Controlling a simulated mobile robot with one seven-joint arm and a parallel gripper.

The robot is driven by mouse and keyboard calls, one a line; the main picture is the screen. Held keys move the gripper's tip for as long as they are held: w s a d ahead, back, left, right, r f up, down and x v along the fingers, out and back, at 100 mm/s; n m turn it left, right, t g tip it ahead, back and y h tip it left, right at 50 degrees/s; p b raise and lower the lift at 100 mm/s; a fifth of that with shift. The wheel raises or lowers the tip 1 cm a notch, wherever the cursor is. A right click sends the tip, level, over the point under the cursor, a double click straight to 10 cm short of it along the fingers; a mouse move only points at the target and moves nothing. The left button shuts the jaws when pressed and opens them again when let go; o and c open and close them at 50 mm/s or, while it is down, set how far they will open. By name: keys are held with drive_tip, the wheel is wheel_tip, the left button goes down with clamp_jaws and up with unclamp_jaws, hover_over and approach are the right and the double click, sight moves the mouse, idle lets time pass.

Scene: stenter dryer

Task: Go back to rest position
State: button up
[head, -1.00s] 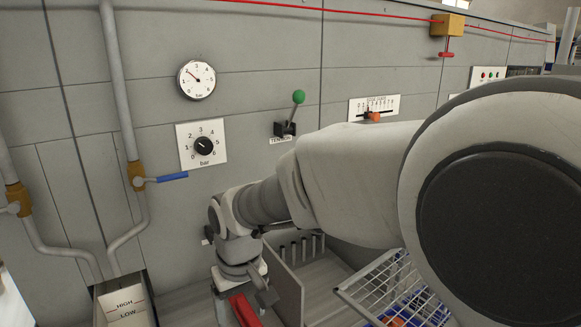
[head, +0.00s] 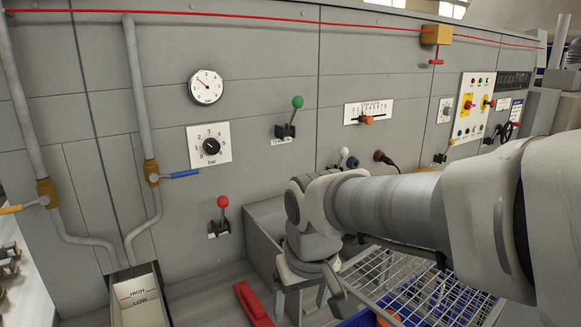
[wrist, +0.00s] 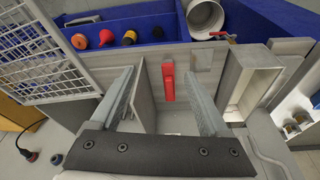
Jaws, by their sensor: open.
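My gripper (head: 308,298) points down in front of the grey machine panel, at the lower middle of the head view. In the wrist view its two fingers (wrist: 161,88) are spread apart with nothing between them, so it is open and empty. A red object with a long flat shape (head: 253,303) lies on the grey surface left of my gripper in the head view. A red piece also shows in the wrist view (wrist: 168,82), beyond and between the fingers, apart from them.
A wire basket (head: 415,285) lies right of and below my gripper. A red-knobbed lever (head: 223,212), a green-knobbed lever (head: 291,118) and a blue-handled valve (head: 172,177) stick out from the panel. A blue bin (wrist: 150,30) with several small items shows in the wrist view.

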drive_tip(key=s+d+r+m+t+p, duration=0.1)
drive_tip(key=s+d+r+m+t, duration=0.1)
drive_tip(key=s+d+r, duration=0.3)
drive_tip(key=s+d+m, duration=0.1)
drive_tip(key=s+d, duration=0.3)
drive_tip(key=d, duration=0.3)
drive_tip(key=shift+s+r+m+t+h+p, duration=0.15)
drive_tip(key=shift+s+m+t+h+p, duration=0.15)
drive_tip(key=shift+m+t+h+p, duration=0.1)
drive_tip(key=shift+s+d, duration=0.15)
drive_tip(key=shift+s, duration=0.15)
drive_tip(key=c, duration=0.4)
drive_tip(key=shift+s, duration=0.1)
drive_tip(key=shift+c, duration=0.3)
